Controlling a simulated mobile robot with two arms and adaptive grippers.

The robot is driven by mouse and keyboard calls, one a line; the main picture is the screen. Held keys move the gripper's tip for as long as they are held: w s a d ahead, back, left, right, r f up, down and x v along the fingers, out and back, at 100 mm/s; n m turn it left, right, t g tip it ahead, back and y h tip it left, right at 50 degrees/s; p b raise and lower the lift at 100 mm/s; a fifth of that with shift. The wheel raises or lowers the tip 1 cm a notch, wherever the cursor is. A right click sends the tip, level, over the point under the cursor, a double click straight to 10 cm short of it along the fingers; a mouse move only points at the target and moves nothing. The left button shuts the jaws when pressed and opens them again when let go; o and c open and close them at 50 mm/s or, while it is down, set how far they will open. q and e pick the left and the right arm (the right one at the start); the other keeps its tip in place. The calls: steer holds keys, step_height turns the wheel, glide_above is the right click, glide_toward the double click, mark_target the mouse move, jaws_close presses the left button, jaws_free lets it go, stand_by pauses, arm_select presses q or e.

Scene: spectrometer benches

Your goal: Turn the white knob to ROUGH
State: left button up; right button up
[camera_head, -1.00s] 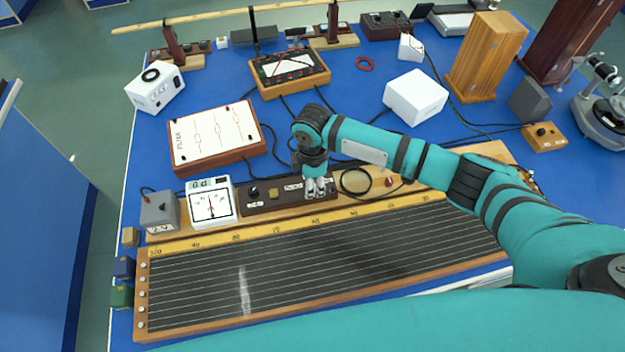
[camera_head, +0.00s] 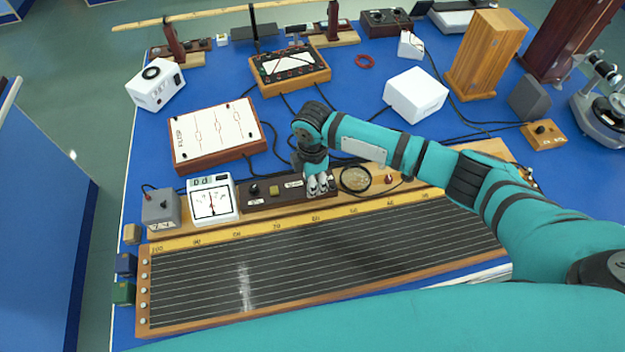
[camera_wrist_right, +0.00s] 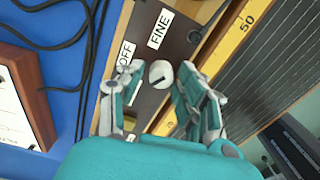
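The white knob (camera_wrist_right: 160,73) shows in the right wrist view on a dark brown panel (camera_wrist_right: 182,35). White labels reading OFF (camera_wrist_right: 125,56) and FINE (camera_wrist_right: 160,28) are beside it. A ROUGH label is not readable. My right gripper (camera_wrist_right: 157,72) is open, with one finger on each side of the knob and visible gaps between. In the head view my right gripper (camera_head: 319,184) points down at the right end of the dark control strip (camera_head: 262,203) and hides the knob there. My left gripper is not in view.
A ruled wire board (camera_head: 320,262) lies in front of the strip. A meter (camera_head: 211,202) and a grey box (camera_head: 160,212) stand to the left. Behind are a FUSE panel (camera_head: 215,135) and a white box (camera_head: 415,96). Black cables run close to the gripper.

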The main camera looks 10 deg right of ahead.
steer(key=shift+o, duration=0.8)
step_height(320, 180, up, 12)
stand_by(0.4)
